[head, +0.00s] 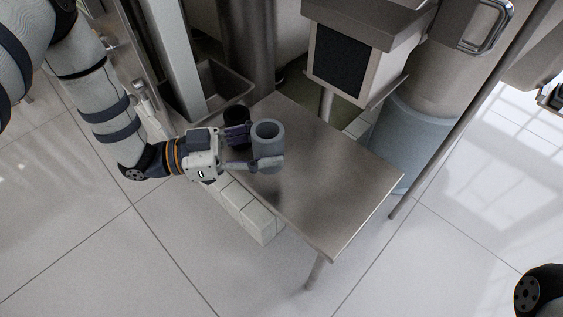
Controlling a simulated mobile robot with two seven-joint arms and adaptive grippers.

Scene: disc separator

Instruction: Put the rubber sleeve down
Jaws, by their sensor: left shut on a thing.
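The rubber sleeve (267,140) is a grey-blue hollow cylinder, standing roughly upright with its open top facing up. My left gripper (253,148) comes in from the left and is shut on it, with one finger on the far side and one on the near side. The sleeve is over the left part of a small steel table (335,185). A dark shadow lies just below it, and I cannot tell whether its base touches the top. My right gripper is out of view.
A dark round cup-like thing (237,113) stands behind the gripper at the table's back left. A machine with a dark screen (339,62) stands behind the table. Pale blocks (258,222) lie below the left edge. The table's middle and right are bare.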

